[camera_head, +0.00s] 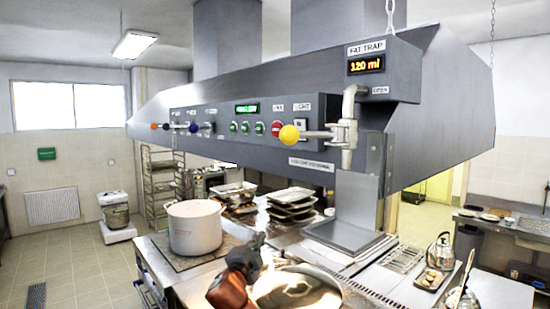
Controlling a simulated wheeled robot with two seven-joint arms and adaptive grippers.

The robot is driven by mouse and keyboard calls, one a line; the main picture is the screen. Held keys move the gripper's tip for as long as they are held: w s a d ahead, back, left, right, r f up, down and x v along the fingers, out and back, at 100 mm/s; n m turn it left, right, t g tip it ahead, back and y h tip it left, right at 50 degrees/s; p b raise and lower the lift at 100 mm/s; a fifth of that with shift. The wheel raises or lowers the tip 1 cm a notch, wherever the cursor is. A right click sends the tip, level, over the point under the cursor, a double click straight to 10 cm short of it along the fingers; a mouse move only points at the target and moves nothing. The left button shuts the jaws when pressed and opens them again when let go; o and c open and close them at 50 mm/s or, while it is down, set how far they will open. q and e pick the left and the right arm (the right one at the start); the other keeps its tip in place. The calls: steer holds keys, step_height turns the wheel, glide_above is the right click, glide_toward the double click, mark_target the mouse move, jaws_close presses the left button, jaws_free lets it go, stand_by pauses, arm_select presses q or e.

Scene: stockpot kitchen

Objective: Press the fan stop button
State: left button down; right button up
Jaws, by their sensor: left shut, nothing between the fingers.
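The hood's control panel (215,120) faces me. A red round button (276,129) sits near its right end, under a small label that seems to read FAN. It looks like the fan stop button, but its own lettering is too small to read. A yellow ball knob (289,135) stands close at its right and slightly overlaps that side. My left gripper (257,243) is dark and shut, with nothing in it. It is low in the picture, beside the stockpot, well below the panel and apart from it. My right gripper is not in view.
Several green buttons (245,128) lie left of the red one, under a green display (247,108). A metal valve pipe (347,125) juts out at the right. A large stockpot (194,228) and stacked trays (291,200) stand below the hood. Open air lies before the panel.

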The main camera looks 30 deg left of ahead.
mark_target(277, 130)
arm_select(q)
steer(key=s+d+r+t+p, duration=0.1)
steer(key=s+r, duration=0.5)
steer(key=r, duration=0.5)
steer(key=s+d+r+m+t+p, duration=0.1)
steer(key=s+r+t, duration=0.1)
steer(key=s+r, duration=0.4)
steer(key=s+d+r+m+t+y+p, duration=0.1)
steer(key=s+r, duration=0.5)
steer(key=r, duration=1.1)
steer(key=shift+d+t, duration=0.55)
steer(key=shift+t, duration=0.05)
steer(key=shift+r, duration=0.1)
steer(key=w+d+p, duration=0.1)
steer(key=w, duration=0.1)
steer(key=w+d, duration=0.1)
steer(key=w, duration=0.2)
steer(key=w+d+p, duration=0.1)
steer(key=w, duration=0.2)
steer(key=shift+w+d+p, duration=0.1)
steer(key=shift+d+p, duration=0.1)
steer(key=shift+p, duration=0.15)
